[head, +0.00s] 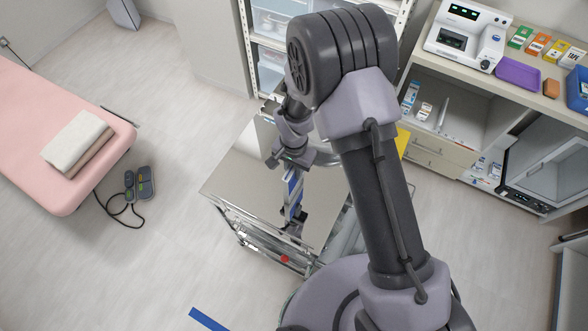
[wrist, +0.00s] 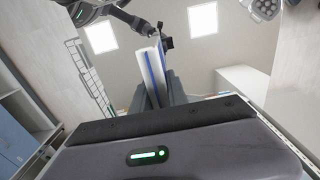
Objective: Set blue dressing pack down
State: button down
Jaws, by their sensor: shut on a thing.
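The blue dressing pack (head: 292,184), white with blue, is upright below my gripper (head: 290,163), which is shut on it. In the wrist view the pack (wrist: 151,78) stands out from between the dark fingers (wrist: 155,104) of my gripper. It is over the shiny steel top of a cart (head: 235,180). The steel mirrors the pack and gripper, so I cannot tell whether the pack's lower edge touches the top or is just above it.
The cart top left of the pack is bare. A white shelf rack (head: 250,50) stands behind the cart. A pink couch (head: 40,125) is at left with folded towels (head: 75,140). A counter at right bears a white device (head: 467,35) and a purple tray (head: 518,74).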

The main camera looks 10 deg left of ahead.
jog(key=shift+f, duration=0.15)
jog(key=c, duration=1.3)
grip_release()
